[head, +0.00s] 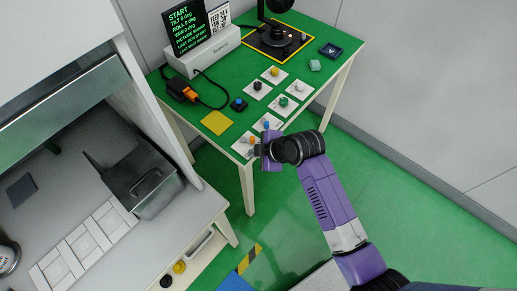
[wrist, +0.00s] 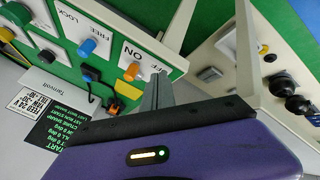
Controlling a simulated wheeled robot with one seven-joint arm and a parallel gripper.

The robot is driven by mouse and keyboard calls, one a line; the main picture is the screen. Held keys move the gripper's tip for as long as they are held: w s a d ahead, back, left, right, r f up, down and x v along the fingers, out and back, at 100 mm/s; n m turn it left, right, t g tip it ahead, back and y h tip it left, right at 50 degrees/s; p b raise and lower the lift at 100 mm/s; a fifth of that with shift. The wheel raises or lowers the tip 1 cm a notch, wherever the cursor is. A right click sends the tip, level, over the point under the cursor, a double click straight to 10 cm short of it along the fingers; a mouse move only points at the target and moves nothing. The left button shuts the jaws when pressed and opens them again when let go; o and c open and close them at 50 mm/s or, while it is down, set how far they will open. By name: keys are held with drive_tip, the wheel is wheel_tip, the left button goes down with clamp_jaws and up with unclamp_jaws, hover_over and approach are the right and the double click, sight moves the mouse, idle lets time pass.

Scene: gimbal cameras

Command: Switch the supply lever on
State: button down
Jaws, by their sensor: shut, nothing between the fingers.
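An orange lever (wrist: 132,72) stands on a white plate (wrist: 142,57) marked ON, upside down in the wrist view. In the head view its plate is at the green table's near corner, with the orange lever (head: 251,140) partly beside my gripper. My gripper (head: 261,151) is shut and empty at that corner. In the wrist view its shut fingers (wrist: 158,90) are just right of the orange lever; I cannot tell whether they touch it. A blue lever (wrist: 87,46) stands on the neighbouring plate marked FREE, also seen in the head view (head: 266,125).
The green table (head: 222,98) also holds several knob plates, a yellow square (head: 217,122), an orange-black plug (head: 186,93) with cable, a START screen (head: 187,27) and a black gimbal device (head: 276,38). A cabinet with a metal bin (head: 143,183) stands at left. Floor at right is clear.

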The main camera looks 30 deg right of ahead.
drive_tip(key=v, duration=1)
drive_tip(key=shift+s+b, duration=0.25)
drive_tip(key=shift+b, duration=0.15)
drive_tip(key=shift+d, duration=0.15)
